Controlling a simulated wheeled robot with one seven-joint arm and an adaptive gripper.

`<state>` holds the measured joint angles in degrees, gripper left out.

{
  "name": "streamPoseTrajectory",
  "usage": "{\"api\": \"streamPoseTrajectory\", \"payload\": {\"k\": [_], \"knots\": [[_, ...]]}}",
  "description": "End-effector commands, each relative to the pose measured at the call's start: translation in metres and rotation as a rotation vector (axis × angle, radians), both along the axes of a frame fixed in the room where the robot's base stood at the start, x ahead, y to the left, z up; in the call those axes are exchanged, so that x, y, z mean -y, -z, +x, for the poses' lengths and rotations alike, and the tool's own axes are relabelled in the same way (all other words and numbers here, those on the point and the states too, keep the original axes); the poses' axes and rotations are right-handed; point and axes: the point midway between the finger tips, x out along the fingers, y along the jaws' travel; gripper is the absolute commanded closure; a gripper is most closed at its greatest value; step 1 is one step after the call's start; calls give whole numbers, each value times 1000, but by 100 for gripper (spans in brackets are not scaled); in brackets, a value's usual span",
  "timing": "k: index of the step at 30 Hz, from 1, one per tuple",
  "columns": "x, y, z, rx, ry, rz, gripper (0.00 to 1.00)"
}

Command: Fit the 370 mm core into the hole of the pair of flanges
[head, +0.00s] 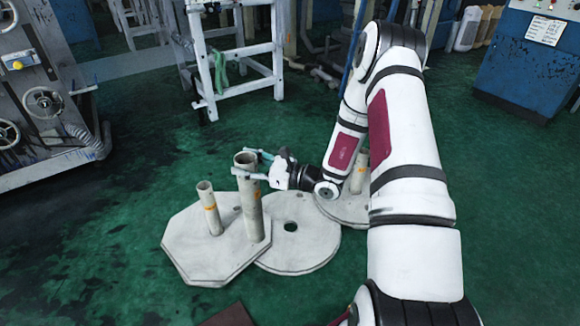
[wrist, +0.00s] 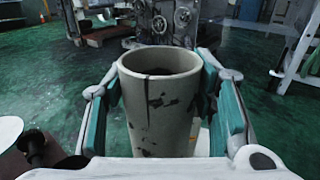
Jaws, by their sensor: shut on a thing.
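My gripper (head: 246,163) is shut on a tall pale grey core (head: 253,210) with an orange mark, near its top. The core is upright. In the wrist view the core (wrist: 160,110) stands between teal finger pads, its open top facing up and dark scuffs on its side. Its lower end overlaps the right part of an octagonal plate (head: 185,262); I cannot tell whether it touches. A round grey flange (head: 300,258) with a dark central hole lies just right of the core. I cannot tell whether it is one flange or two stacked.
A shorter core (head: 210,210) stands upright on the octagonal plate. Another round plate (head: 345,212) with an upright core (head: 358,176) is partly behind my arm. A white frame stand (head: 235,90) is behind.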

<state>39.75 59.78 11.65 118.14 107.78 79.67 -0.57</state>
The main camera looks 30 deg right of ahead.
Motion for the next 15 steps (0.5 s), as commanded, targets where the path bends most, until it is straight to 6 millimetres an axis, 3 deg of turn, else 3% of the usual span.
{"api": "streamPoseTrajectory", "payload": {"k": [6, 15], "knots": [[42, 50, 74, 1, 217, 6, 100], [121, 120, 147, -1, 571, 7, 100]]}}
